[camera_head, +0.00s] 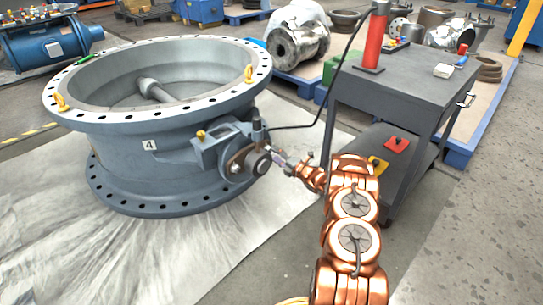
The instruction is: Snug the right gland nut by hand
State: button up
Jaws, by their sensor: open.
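A large grey butterfly valve (130,145) marked with a 4 lies flat on a pale sheet, with drilled flanges at top and bottom. Its shaft housing (240,160) sticks out on the right side toward my arm. The gland nuts are too small to tell apart here. My copper-coloured arm reaches up from the bottom right. My gripper (281,160) is small in the view, open, close to the right side of the shaft housing. I cannot tell whether it touches anything there.
A dark grey cart (405,85) stands right of the valve and close to my arm, with a red cylinder (375,38) on top. A black cable runs from the cylinder to the housing. Blue pallets (470,140) stand behind. Bare floor (465,240) lies at the lower right.

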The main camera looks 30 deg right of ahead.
aim_at(269, 151)
jog(key=shift+b+x, duration=0.3)
jog(key=shift+x, duration=0.75)
jog(key=shift+w+a, duration=0.1)
jog(key=shift+w, duration=0.4)
grip_shut()
